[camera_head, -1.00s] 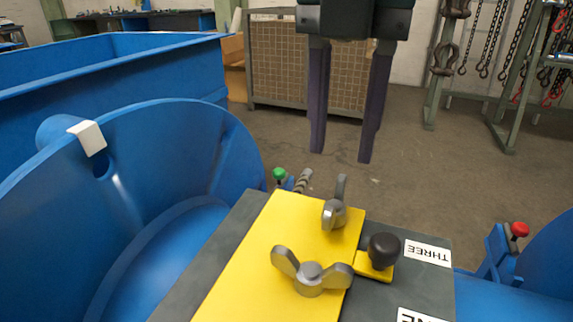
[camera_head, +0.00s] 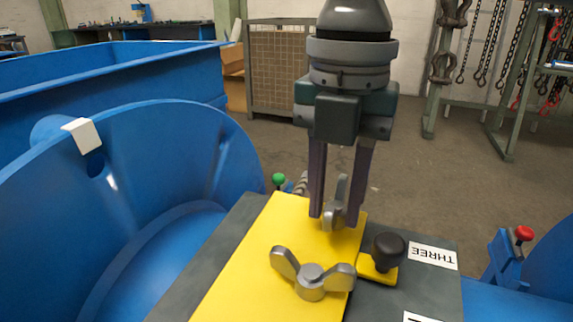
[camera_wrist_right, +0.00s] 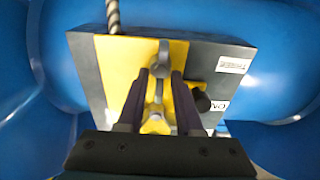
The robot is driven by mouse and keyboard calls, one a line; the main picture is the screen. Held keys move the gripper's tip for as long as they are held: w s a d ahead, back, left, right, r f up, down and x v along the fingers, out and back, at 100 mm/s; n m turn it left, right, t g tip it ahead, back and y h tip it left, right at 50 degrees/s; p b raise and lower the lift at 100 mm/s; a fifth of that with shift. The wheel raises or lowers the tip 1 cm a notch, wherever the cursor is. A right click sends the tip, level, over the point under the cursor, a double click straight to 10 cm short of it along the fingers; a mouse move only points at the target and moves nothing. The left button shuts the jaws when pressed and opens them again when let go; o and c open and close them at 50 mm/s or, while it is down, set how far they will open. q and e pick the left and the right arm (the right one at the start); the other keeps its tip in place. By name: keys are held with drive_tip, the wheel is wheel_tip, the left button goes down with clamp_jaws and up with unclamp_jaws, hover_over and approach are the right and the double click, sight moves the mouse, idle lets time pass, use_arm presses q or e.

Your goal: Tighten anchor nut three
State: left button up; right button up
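The far grey wing nut (camera_head: 342,190) stands on the yellow plate (camera_head: 250,245), on the side of the label THREE (camera_head: 433,256). Its upper wing points up. My right gripper (camera_head: 335,219) is lowered over this nut, with one finger on each side of its wing. The fingers are apart, and I see no clear contact. In the right wrist view the nut (camera_wrist_right: 162,58) shows between the fingertips (camera_wrist_right: 160,75). A second wing nut (camera_head: 312,280) is nearer. My left gripper is not in view.
A black knob (camera_head: 388,247) on a yellow tab stands right of the nuts. A green knob (camera_head: 279,179) is behind the plate, and a red knob (camera_head: 523,233) is at the right. A blue curved housing (camera_head: 150,200) fills the left.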

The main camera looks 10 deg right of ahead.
clamp_jaws()
